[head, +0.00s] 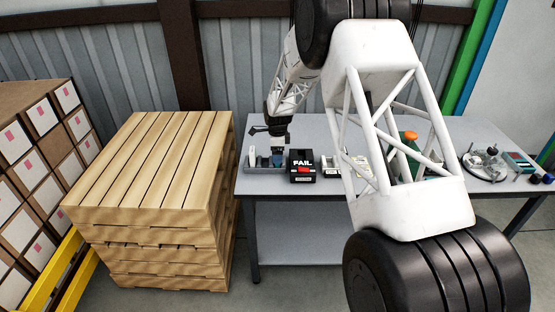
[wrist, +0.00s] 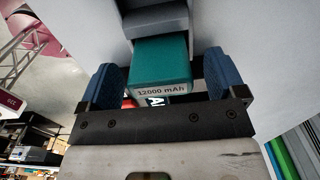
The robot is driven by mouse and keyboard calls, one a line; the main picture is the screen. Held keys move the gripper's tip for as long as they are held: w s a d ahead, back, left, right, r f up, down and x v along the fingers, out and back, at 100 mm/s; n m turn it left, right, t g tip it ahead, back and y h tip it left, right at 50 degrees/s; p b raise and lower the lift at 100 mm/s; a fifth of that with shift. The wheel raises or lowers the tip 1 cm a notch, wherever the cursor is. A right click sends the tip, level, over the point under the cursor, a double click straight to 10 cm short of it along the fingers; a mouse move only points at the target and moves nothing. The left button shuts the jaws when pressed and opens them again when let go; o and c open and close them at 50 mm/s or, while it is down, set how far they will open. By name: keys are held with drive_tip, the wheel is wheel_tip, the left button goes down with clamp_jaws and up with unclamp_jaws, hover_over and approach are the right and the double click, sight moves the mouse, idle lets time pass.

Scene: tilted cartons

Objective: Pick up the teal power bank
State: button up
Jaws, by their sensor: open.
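The teal power bank (wrist: 160,62), labelled "12000 mAh", stands in a grey holder (wrist: 158,18) in the wrist view. In the head view the power bank is small, at the grey holder (head: 263,163) near the table's left end, and partly hidden by my gripper. My gripper (head: 272,140) points down over it. In the wrist view my gripper (wrist: 160,72) is open, with one blue finger pad on each side of the power bank. Gaps show between the pads and its sides, so I see no firm contact.
A black and red box marked FAIL (head: 302,165) stands just right of the holder. A stack of wooden pallets (head: 150,180) stands left of the grey table (head: 300,185). A round tray (head: 484,168) with metal parts lies at the right. My arm hides the table's middle.

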drive_tip(key=shift+f, duration=0.65)
drive_tip(key=shift+c, duration=0.3)
drive_tip(key=c, duration=0.9)
drive_tip(key=shift+r, duration=0.15)
drive_tip(key=shift+r, duration=0.8)
drive_tip(key=shift+s+r, duration=0.1)
drive_tip(key=shift+r, duration=0.85)
drive_tip(key=s+d, duration=0.1)
drive_tip(key=s, duration=0.4)
drive_tip(key=s+d+r, duration=0.1)
drive_tip(key=s, duration=0.4)
drive_tip(key=s+d, duration=0.1)
drive_tip(key=s, duration=0.4)
drive_tip(key=shift+s+d+r, duration=0.1)
drive_tip(key=shift+s+r, duration=0.05)
drive_tip(key=shift+s, duration=0.1)
